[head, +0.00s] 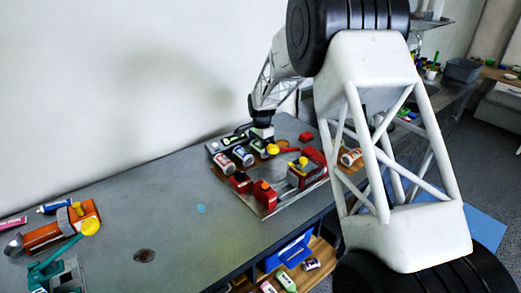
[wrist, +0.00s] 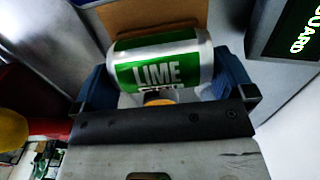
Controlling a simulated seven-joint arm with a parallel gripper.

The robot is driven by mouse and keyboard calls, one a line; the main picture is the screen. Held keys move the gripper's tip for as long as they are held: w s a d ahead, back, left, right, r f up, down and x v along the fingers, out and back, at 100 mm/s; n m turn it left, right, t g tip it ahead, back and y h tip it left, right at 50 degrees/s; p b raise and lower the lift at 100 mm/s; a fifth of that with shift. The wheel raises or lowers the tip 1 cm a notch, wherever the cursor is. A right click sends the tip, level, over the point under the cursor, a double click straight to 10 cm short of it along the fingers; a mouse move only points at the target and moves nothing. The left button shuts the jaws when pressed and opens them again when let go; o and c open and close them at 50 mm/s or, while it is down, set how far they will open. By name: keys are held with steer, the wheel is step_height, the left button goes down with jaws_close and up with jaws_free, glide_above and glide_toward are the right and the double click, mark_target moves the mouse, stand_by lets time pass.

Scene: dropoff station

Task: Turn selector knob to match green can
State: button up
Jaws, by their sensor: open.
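A green and silver can marked LIME (wrist: 155,62) lies on its side in the wrist view, in front of a brown panel. My gripper (wrist: 168,84) is open, with a dark blue finger at each end of the can. I cannot tell whether the fingers touch it. In the head view my gripper (head: 262,138) is low over the back of the station board (head: 280,206), and the green can cannot be made out clearly. A rounded yellow part (head: 272,149) sits just below the gripper. I cannot tell which part is the selector knob.
Two cans (head: 243,155) (head: 224,163) lie left of my gripper. Red fixtures (head: 265,195) stand at the board's front. An orange device (head: 62,228) stands far left; the table between is mostly clear.

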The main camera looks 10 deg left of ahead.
stand_by(0.5)
steer(key=c, duration=0.4)
steer(key=shift+r, duration=0.1)
steer(key=shift+r, duration=4.9)
steer(key=shift+d, duration=0.15)
steer(key=d+r+n, duration=0.2)
steer(key=d+n, duration=0.1)
steer(key=d, duration=0.7)
steer(key=d+r+n, duration=0.3)
steer(key=d, duration=0.7)
steer(key=s+d+r+n, duration=0.1)
steer(key=d+r+n, duration=0.1)
steer(key=d, duration=0.8)
steer(key=shift+d+r+n, duration=0.15)
steer(key=shift+d+n, duration=0.05)
steer(key=shift+n, duration=0.3)
steer(key=shift+s, duration=0.1)
